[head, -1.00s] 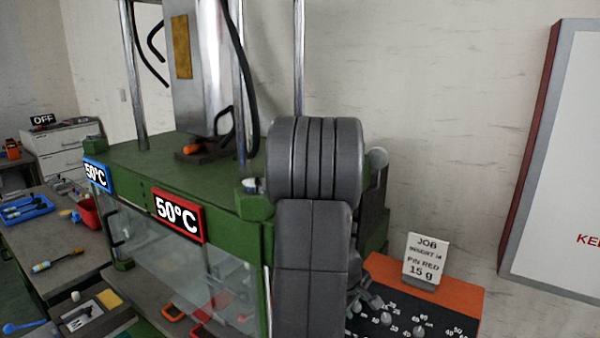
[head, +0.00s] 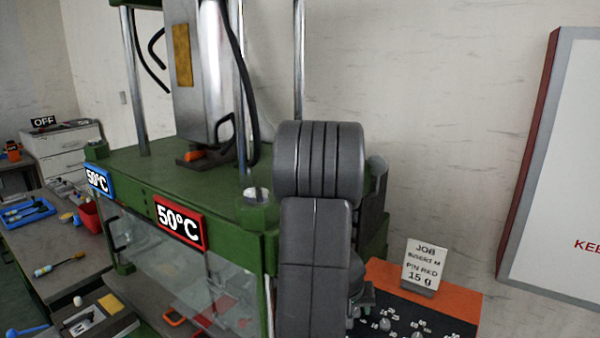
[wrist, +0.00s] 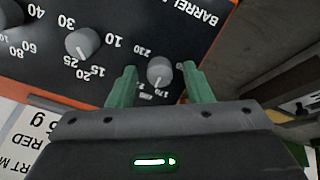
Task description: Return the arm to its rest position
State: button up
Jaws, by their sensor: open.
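Beyond the fingers is the black panel (wrist: 120,45) with grey knobs and number scales; one knob (wrist: 159,72) appears between the fingertips. I cannot tell whether the fingers touch it. In the head view my grey arm stands in front of the right end of the green press, and my gripper is mostly hidden behind the arm, low down near the panel.
The green press (head: 190,190) with two 50°C displays fills the centre left. The orange-topped control box (head: 455,300) carries a job card (head: 424,265). A workbench (head: 40,245) with tools is at the left. A framed board (head: 570,170) hangs on the right wall.

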jog(key=shift+m, duration=0.8)
jog(key=shift+s, duration=0.15)
